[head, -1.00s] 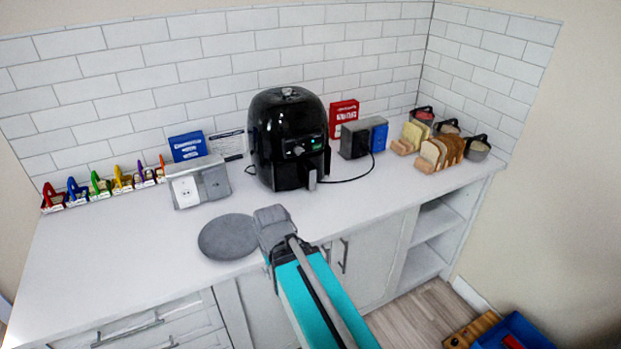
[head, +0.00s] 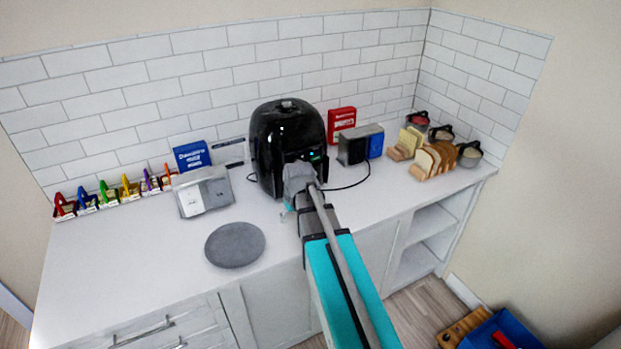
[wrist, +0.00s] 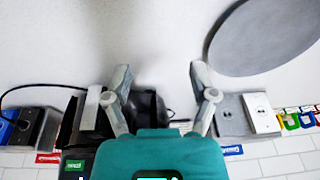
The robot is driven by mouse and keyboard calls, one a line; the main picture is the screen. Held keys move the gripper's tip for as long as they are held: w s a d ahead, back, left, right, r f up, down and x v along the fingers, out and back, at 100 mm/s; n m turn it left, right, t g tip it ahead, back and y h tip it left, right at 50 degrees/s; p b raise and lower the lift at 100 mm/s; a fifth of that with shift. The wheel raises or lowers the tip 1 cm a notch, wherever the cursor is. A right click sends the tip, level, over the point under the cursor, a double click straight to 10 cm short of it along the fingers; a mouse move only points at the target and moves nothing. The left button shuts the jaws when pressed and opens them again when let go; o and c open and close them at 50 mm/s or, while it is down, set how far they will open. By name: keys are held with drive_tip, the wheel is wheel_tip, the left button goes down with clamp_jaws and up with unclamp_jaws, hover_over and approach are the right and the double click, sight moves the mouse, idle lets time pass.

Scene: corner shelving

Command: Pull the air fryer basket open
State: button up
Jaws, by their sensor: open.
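The black air fryer (head: 287,135) stands on the counter against the tiled wall. My gripper (head: 298,180) is in front of its lower front and hides the basket handle in the head view. In the wrist view my gripper (wrist: 160,78) is open, with nothing between its fingertips. Dark parts of the air fryer (wrist: 152,105) show behind and between the fingers. A pale grey upright strip, apparently the basket handle (wrist: 92,107), is just left of the left finger, outside the gap. I cannot tell whether they touch. The basket looks shut, though its front is mostly covered.
A round grey plate (head: 235,245) lies on the counter left of my arm. A grey outlet box (head: 203,192) stands left of the fryer. A dark box with a cable (head: 355,147) and bread racks (head: 437,160) are to the right.

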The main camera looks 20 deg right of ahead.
drive_tip(key=w+d+r+t+p, duration=0.2)
drive_tip(key=w+d+r+p, duration=0.4)
drive_tip(key=d, duration=0.6)
wheel_tip(320, 180, up, 3)
drive_tip(key=shift+w+d+f, duration=0.1)
drive_tip(key=shift+w+d, duration=0.2)
drive_tip(key=shift+w, duration=0.85)
drive_tip(key=shift+f, duration=0.15)
drive_tip(key=b+x, duration=1.2)
drive_tip(key=x, duration=0.1)
drive_tip(key=shift+w+f, duration=0.2)
clamp_jaws()
